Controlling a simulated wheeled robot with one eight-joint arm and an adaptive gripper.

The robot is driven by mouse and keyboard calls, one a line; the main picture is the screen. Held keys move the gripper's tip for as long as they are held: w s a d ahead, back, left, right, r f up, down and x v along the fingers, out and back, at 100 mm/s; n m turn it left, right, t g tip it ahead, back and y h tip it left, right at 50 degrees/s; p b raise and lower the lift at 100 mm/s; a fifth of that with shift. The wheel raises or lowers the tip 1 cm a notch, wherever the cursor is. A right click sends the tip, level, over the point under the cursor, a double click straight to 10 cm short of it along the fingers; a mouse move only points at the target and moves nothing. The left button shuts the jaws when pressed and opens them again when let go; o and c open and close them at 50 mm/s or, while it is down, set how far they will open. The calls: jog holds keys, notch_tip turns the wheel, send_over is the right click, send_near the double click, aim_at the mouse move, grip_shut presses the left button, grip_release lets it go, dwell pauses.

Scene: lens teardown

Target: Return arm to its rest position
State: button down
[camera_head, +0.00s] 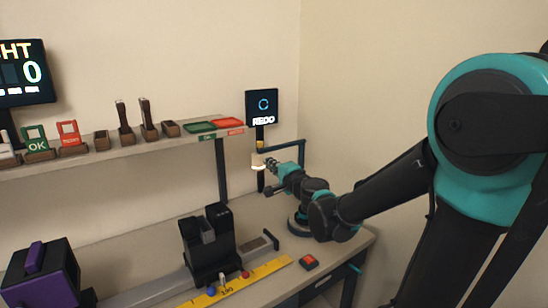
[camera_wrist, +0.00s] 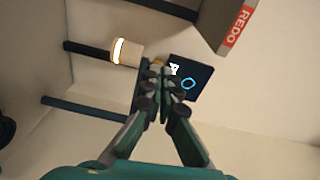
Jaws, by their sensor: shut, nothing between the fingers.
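My gripper (camera_head: 271,165) is at the end of my teal and black arm, which reaches in from the right over the bench's right end. The gripper points up and left, toward a dark post with a small light. In the wrist view my gripper (camera_wrist: 162,78) has its fingers together at the tips, with nothing between them. The REDO screen (camera_head: 262,104) stands above the gripper on the post. It also shows in the wrist view (camera_wrist: 203,76), partly behind the fingertips.
A pale lamp (camera_wrist: 126,51) is close to the fingertips in the picture. A shelf edge with a red REDO label (camera_wrist: 238,27) is overhead. The shelf (camera_head: 190,139) holds green and red trays. The bench carries a black holder (camera_head: 196,262), yellow strip (camera_head: 262,271), red button (camera_head: 309,261) and purple-black box (camera_head: 50,277).

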jog(key=s+d+f+n+g+h, duration=0.2)
jog(key=s+d+f+n+g, duration=0.3)
jog(key=s+f, duration=0.45)
jog(key=s+d+f+n+g+h, duration=0.25)
jog(key=s+d+f+n, duration=0.45)
jog(key=f, duration=0.4)
jog(key=s+d+f+g+h, duration=0.3)
jog(key=s+d+f, duration=0.3)
jog(key=s+d, duration=0.2)
jog(key=d+h, duration=0.1)
jog(key=d, duration=0.1)
jog(key=shift+s+d+m+g, duration=0.3)
jog(key=shift+d+m+g, duration=0.05)
jog(key=shift+d+m, duration=0.05)
